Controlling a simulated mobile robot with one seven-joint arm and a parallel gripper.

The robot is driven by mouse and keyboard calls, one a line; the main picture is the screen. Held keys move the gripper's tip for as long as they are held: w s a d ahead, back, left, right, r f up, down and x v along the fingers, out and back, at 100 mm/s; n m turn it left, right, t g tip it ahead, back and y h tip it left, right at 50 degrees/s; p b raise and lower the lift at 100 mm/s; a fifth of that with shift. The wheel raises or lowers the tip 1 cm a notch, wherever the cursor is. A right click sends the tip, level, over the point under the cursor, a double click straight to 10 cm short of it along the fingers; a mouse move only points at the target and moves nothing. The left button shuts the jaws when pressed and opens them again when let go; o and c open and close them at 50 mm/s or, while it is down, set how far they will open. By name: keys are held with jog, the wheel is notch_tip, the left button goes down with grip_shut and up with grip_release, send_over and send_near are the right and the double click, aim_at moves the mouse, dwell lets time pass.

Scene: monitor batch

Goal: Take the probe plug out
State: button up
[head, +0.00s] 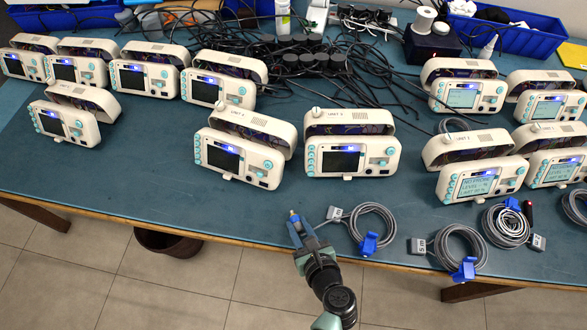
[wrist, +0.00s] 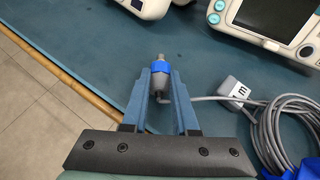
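A grey probe plug with a blue band and metal tip (wrist: 160,82) sits between the two blue fingers of my gripper (wrist: 161,76). The fingers appear to touch its sides. In the head view my gripper (head: 301,228) is at the table's front edge, with the plug's tip (head: 293,215) beyond the fingers. The plug is clear of every monitor. A grey cable appears to run from it, behind the right finger, to a tag (wrist: 234,88) and a coil (wrist: 285,130). I cannot tell whether the plug touches the mat. The nearest monitors are unit 4 (head: 240,158) and unit 5 (head: 348,158).
More monitors stand left (head: 62,124) and right (head: 480,178) on the blue-green table (head: 150,185). Coiled cables with blue clips (head: 369,244) lie along the front right edge. Black cables (head: 310,65) tangle at the back. The mat's front left is clear.

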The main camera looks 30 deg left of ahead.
jog(key=o, duration=0.5)
jog(key=shift+s+d+r, duration=0.1)
jog(key=p+v, duration=0.1)
jog(key=v, duration=1.1)
jog(key=shift+s+d+r, duration=0.15)
jog(key=shift+s+d, duration=0.05)
jog(key=shift+s, duration=0.05)
jog(key=shift+w, duration=0.1)
